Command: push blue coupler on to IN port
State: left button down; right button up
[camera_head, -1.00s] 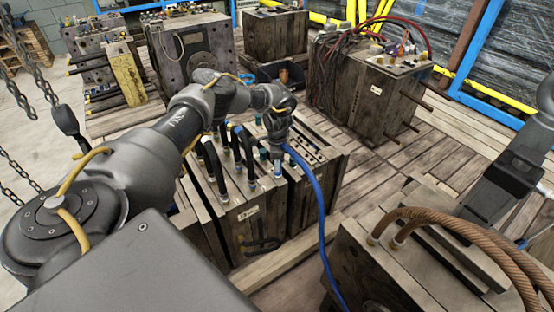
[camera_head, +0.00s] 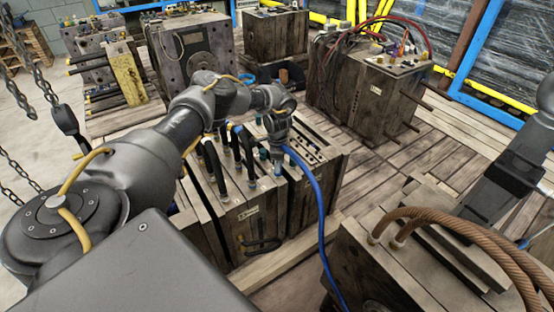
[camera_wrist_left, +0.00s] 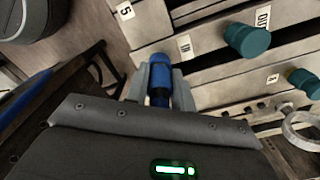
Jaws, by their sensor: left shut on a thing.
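My left gripper (camera_head: 278,151) is over the top of the dark mould block in the middle of the head view. In the left wrist view the left gripper (camera_wrist_left: 159,84) is shut on the blue coupler (camera_wrist_left: 159,72), one finger on each side. The coupler's far end is beside the IN label (camera_wrist_left: 184,46). The IN port itself is hidden behind the coupler, so I cannot tell whether they touch or how far on it sits. The blue hose (camera_head: 319,205) hangs from the gripper and runs down to the front.
A teal fitting (camera_wrist_left: 247,40) stands by the OUT label (camera_wrist_left: 263,17), close right of the coupler. Another teal fitting (camera_wrist_left: 303,83) and a metal ring (camera_wrist_left: 302,128) are farther right. Black hoses (camera_head: 222,165) rise close left of my gripper. Brown hoses (camera_head: 455,225) arch over a front-right block.

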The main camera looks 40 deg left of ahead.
jog(key=shift+r, duration=0.15)
dwell(0.3)
pick_arm(q)
jog(key=shift+f, duration=0.1)
jog(key=c, duration=1.1)
grip_release()
jog(key=shift+r, duration=0.25)
notch_tip(320, 180, up, 10)
jog(key=shift+r+p, duration=0.15)
jog(key=shift+p, duration=0.3)
pick_arm(e)
jog(key=s+f, duration=0.1)
jog(key=s+d, duration=0.1)
jog(key=s+f, duration=0.1)
jog(key=shift+s+d+f, duration=0.15)
jog(key=shift+d+f, duration=0.15)
